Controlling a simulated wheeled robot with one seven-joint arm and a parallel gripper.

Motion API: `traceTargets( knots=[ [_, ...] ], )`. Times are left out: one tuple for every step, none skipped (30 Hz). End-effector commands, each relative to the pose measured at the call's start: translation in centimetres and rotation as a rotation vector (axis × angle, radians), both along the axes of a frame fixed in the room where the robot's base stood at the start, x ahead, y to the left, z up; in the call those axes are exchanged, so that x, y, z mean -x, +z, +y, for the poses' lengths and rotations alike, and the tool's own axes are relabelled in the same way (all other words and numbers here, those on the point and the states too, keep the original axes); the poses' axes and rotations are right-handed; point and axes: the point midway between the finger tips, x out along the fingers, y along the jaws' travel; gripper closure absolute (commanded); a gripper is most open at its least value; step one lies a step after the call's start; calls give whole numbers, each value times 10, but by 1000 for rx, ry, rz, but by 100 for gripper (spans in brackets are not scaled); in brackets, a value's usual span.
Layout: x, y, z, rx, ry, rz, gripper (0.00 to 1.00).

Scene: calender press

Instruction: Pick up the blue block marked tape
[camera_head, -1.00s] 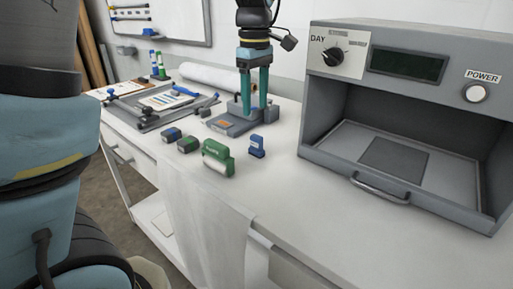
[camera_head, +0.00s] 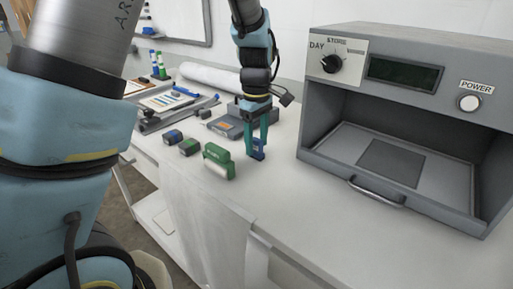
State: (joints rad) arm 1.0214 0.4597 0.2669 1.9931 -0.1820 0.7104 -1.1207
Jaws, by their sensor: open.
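A small upright blue block (camera_head: 258,152) with a pale label stands on the white bench, right of the green block. The label's lettering is too small to read. My gripper (camera_head: 257,151) has come down over the blue block, with its teal fingers on either side and partly hiding it. The fingers are open. I cannot tell whether either finger touches the block.
A green and white block (camera_head: 218,161) stands close on the left, with two smaller dark blocks (camera_head: 189,147) (camera_head: 172,137) beyond. A grey device (camera_head: 232,124) sits behind my gripper. The large grey press (camera_head: 322,165) stands to the right. The bench front is clear.

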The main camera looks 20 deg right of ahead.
Motion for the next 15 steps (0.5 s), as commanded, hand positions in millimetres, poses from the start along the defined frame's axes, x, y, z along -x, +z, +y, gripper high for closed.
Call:
traceTargets(
  knots=[
    [0,0,0,0,0,0,40],
    [0,0,0,0,0,0,40],
    [0,0,0,0,0,0,41],
    [0,0,0,0,0,0,44],
    [0,0,0,0,0,0,48],
    [0,0,0,0,0,0,52],
    [0,0,0,0,0,0,56],
    [0,0,0,0,0,0,59],
    [0,0,0,0,0,0,64],
    [0,0,0,0,0,0,67],
    [0,0,0,0,0,0,70],
    [0,0,0,0,0,0,75],
    [0,0,0,0,0,0,78],
    [0,0,0,0,0,0,82],
    [0,0,0,0,0,0,86]
  ],
)
